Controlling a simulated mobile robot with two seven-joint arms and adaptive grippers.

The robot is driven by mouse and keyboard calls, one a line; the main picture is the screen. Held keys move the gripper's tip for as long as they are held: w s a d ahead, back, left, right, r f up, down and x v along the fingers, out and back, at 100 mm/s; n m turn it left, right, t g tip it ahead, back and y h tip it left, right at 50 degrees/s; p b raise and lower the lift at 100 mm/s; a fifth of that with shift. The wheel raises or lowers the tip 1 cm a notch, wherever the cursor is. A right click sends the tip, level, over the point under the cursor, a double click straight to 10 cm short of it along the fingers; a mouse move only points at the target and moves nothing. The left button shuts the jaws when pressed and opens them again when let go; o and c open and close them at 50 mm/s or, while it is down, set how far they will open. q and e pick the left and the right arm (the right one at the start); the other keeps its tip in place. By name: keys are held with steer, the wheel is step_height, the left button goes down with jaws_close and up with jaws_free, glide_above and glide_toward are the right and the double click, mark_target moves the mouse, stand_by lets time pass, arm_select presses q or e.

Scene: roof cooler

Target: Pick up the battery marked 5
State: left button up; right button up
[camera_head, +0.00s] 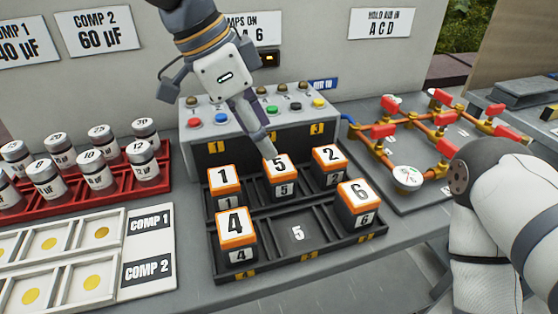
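The battery marked 5 (282,187) is a black block with an orange-edged white top. It stands upright in the back row of the black tray (298,262), between batteries 1 (227,203) and 2 (333,178). My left gripper (266,148) comes down from the upper left, its fingers reaching the back edge of battery 5's top. The fingers are seen nearly in line, so I cannot tell whether they are open or touching the battery. My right arm shows at the right edge, but its gripper is not visible.
Batteries 4 (236,243) and 6 (357,211) stand in the front row, with an empty slot marked 5 (298,233) between them. A grey button box (217,149) rises close behind. Capacitors in a red rack (118,190) stand left; a pipe board (432,186) lies right.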

mark_target(276, 165)
arm_select(q)
steer(key=x, duration=0.9)
steer(key=shift+s+a+f, duration=0.1)
steer(key=shift+a+f, duration=0.1)
steer(key=shift+d+f, duration=0.15)
steer(key=shift+f, duration=0.05)
steer(key=c, duration=1.2)
